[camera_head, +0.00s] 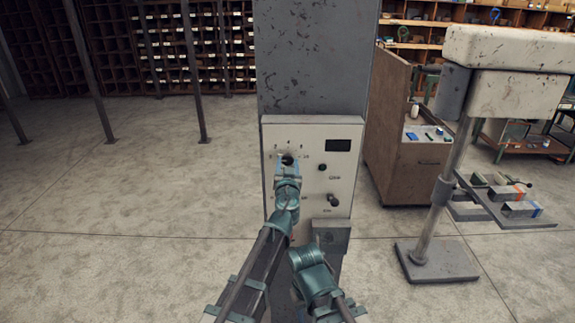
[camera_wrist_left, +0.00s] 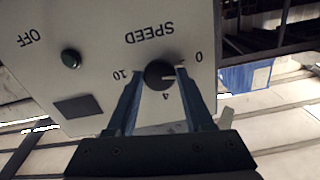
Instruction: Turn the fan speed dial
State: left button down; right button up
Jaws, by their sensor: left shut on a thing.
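The fan speed dial (camera_wrist_left: 159,75) is a round dark knob on a pale control panel (camera_head: 342,180). In the wrist view it sits under the upside-down word SPEED, with 0, 4 and 10 marked around it. My left gripper (camera_wrist_left: 158,86) has one finger on each side of the dial and is shut on it. A small light mark shows on the knob's right side; its exact setting is unclear. In the head view my left gripper (camera_head: 288,164) is at the panel's upper left and mostly covers the dial. My right gripper cannot be made out.
The floor at left is mostly clear.

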pick_arm(q)
jog(key=m, duration=0.4)
jog(key=shift+m, duration=0.3)
jog(key=m, duration=0.4)
jog(key=shift+m, duration=0.3)
jog(key=m, duration=0.3)
jog(key=shift+m, duration=0.3)
jog(key=m, duration=0.4)
jog(key=shift+m, duration=0.3)
jog(key=m, duration=0.4)
jog(key=shift+s+m, duration=0.1)
jog(key=shift+m, duration=0.2)
jog(key=m, duration=0.8)
jog(key=shift+m, duration=2.1)
